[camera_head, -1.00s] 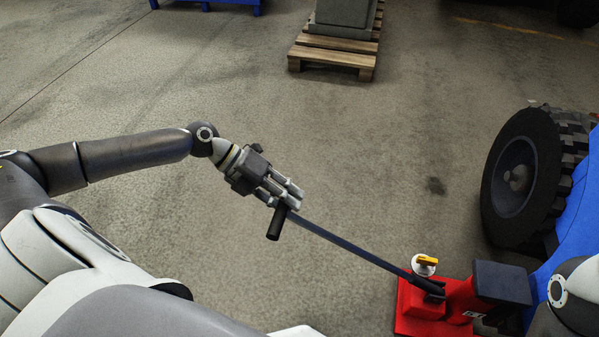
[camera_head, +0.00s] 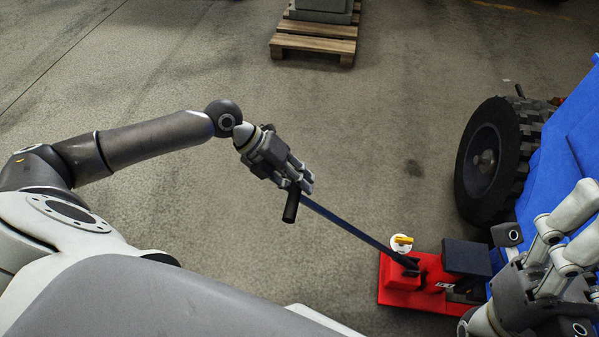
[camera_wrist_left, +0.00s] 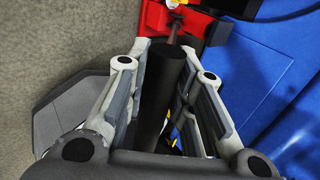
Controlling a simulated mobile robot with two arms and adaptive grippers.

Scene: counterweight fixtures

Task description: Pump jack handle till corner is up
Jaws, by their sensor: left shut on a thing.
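The red jack (camera_head: 400,296) stands on the floor at the lower right in the head view, with a dark block (camera_head: 466,257) on top and a yellow-and-white knob (camera_head: 401,242) beside it. Its long dark handle (camera_head: 345,227) slopes up to the left and ends in a black grip (camera_head: 291,206). My left gripper (camera_head: 302,188) is shut on the handle near the grip; the left wrist view shows the grip (camera_wrist_left: 160,95) between the fingers. My right gripper (camera_head: 578,222) is at the right edge, near the blue machine (camera_head: 562,165); its closure is unclear. Contact between block and machine is hidden.
The machine's big black wheel (camera_head: 485,160) stands behind the jack. A wooden pallet (camera_head: 313,42) with a grey load is at the back. The concrete floor between pallet and handle is clear.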

